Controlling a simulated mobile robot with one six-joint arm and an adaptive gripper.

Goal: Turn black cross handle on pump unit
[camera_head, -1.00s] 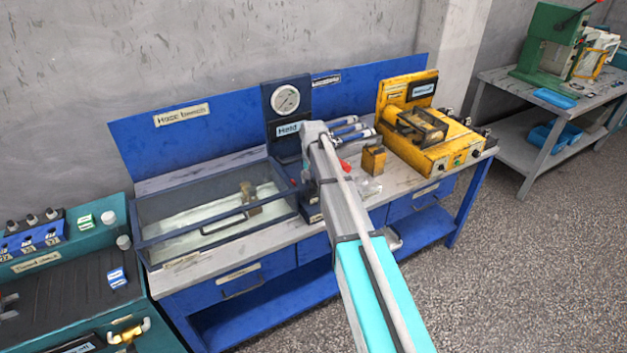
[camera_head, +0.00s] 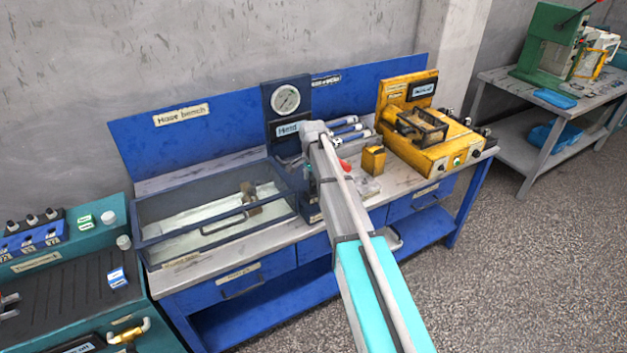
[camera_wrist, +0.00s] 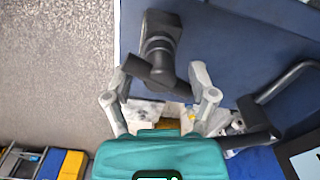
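The black cross handle (camera_wrist: 160,48) is in the upper middle of the wrist view, on a dark blue panel. Its lower crossbar lies slanted between the fingers of my gripper (camera_wrist: 160,76). The fingers are spread apart, one on each side of the bar, with the left fingertip close to the bar's left end. I cannot tell whether they touch it. In the head view the dark blue pump unit (camera_head: 287,101) with a round gauge stands on the blue bench. My arm hides the handle and fingertips there.
A curved dark pipe handle (camera_wrist: 275,95) is right of the fingers in the wrist view. On the bench (camera_head: 210,155) are a glass-walled tank (camera_head: 160,232) at left, a small yellow block (camera_head: 373,160) and a yellow machine (camera_head: 443,155) at right. Floor in front is clear.

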